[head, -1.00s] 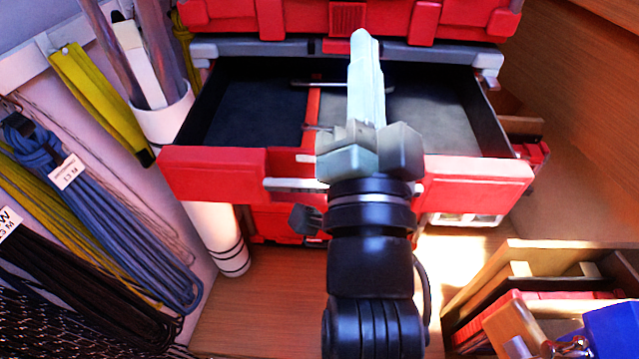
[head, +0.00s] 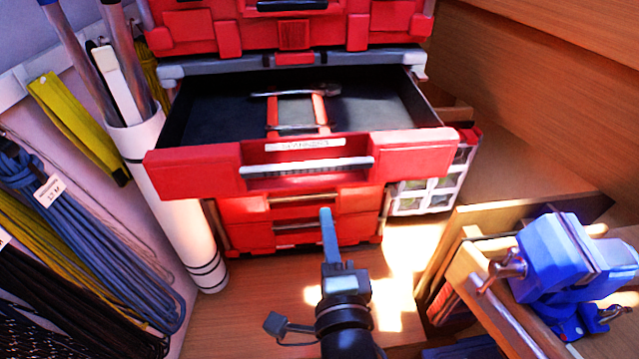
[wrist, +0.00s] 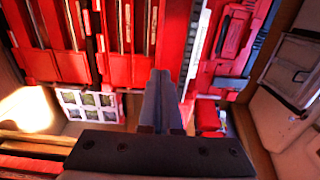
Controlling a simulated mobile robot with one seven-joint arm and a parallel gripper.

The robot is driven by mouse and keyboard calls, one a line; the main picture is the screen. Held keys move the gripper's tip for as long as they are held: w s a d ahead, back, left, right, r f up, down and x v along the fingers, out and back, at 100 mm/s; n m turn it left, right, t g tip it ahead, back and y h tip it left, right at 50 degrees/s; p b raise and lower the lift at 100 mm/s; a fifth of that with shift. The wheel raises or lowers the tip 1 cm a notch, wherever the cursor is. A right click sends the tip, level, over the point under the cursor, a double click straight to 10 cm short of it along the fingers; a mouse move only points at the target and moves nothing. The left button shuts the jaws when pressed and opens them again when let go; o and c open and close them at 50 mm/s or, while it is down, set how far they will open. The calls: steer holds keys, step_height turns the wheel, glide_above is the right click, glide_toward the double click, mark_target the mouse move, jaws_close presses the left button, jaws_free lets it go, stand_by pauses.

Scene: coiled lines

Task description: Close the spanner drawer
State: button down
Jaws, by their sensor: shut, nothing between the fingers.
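The spanner drawer (head: 205,172) is the open red drawer of the tool chest in the head view. It has a pale label and a grey handle bar (head: 308,168) on its front. Spanners (head: 295,92) and red dividers lie inside on a dark liner. My gripper (head: 327,215) is below and in front of the drawer front, apart from it, with its fingers together and nothing held. In the wrist view the shut fingers (wrist: 160,85) point toward red chest parts; which drawer these belong to is hard to tell.
A blue vise (head: 560,255) stands on a wooden bench at the right. A white tube (head: 180,215) and hanging coiled ropes (head: 95,240) are at the left. Shut red drawers (head: 290,220) lie below the open one. Wooden floor is clear in front.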

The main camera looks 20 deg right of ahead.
mark_target(318, 176)
steer(key=p+x, duration=0.1)
steer(key=x, duration=0.7)
steer(key=shift+f, duration=0.1)
steer(key=shift+w, duration=0.1)
